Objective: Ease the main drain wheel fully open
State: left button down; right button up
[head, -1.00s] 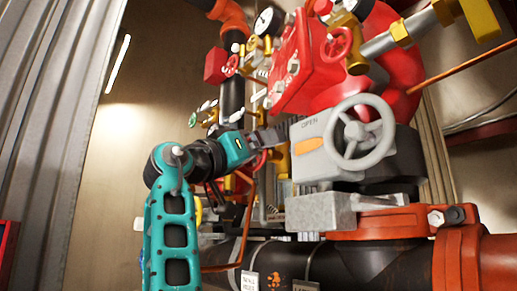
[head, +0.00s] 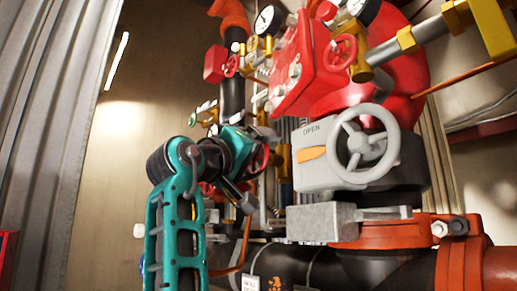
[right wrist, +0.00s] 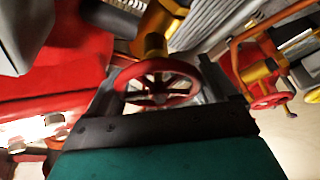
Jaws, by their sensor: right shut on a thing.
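A small red spoked handwheel (head: 260,160) on a brass valve sits behind my wrist in the head view, partly covered by it. In the right wrist view the red handwheel (right wrist: 155,86) lies between the two dark fingers, with its brass stem behind it. My right gripper (head: 262,147) is shut on this wheel; its fingers (right wrist: 158,84) stand on either side of the rim. The finger contact is mostly hidden in the head view. I cannot read a label on this wheel. My left gripper is not in view.
A grey gearbox marked OPEN, with a large pale handwheel (head: 366,145), stands close to the right of my gripper. A red valve body (head: 298,68), gauges and brass valves crowd above. Black pipe (head: 330,268) runs below. Corrugated metal (head: 50,110) is at left.

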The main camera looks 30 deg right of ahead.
jog(key=shift+n+y, duration=0.3)
jog(key=shift+n, duration=0.4)
jog(key=o, duration=0.8)
jog(key=shift+o, duration=0.2)
jog(key=b+v, duration=0.1)
jog(key=v, duration=1.2)
jog(key=shift+f, duration=0.1)
